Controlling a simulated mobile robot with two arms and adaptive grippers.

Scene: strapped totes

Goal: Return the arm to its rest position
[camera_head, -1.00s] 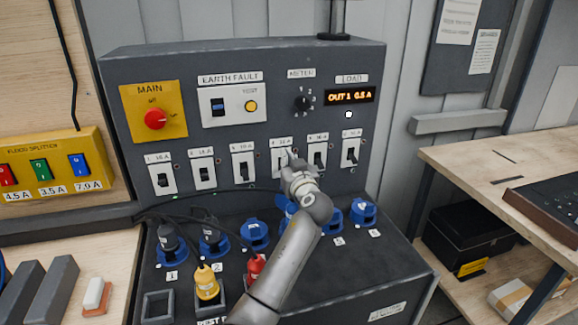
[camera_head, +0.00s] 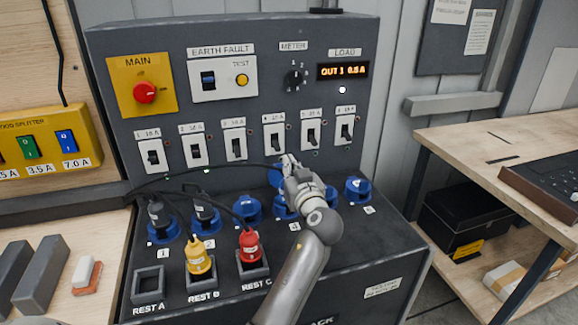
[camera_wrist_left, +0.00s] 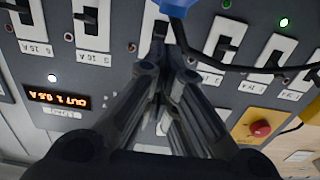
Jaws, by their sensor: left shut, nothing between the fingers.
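My left gripper (camera_head: 289,162) is shut and empty in front of the grey panel (camera_head: 225,80). Its tip is just below the fourth breaker (camera_head: 274,134), and appears clear of it. My arm comes up from the bottom centre and partly hides the blue sockets (camera_head: 247,208) behind it. In the left wrist view the panel shows upside down. The closed fingers (camera_wrist_left: 158,65) point at the breaker row, with a blue socket part (camera_wrist_left: 175,5) at the top edge. My right gripper is not in view.
Black cables run to plugs in the two leftmost sockets. A yellow plug (camera_head: 199,257) and a red plug (camera_head: 250,246) stand in rest holders. A wooden bench (camera_head: 500,150) stands at the right. The load display (camera_head: 343,72) is lit.

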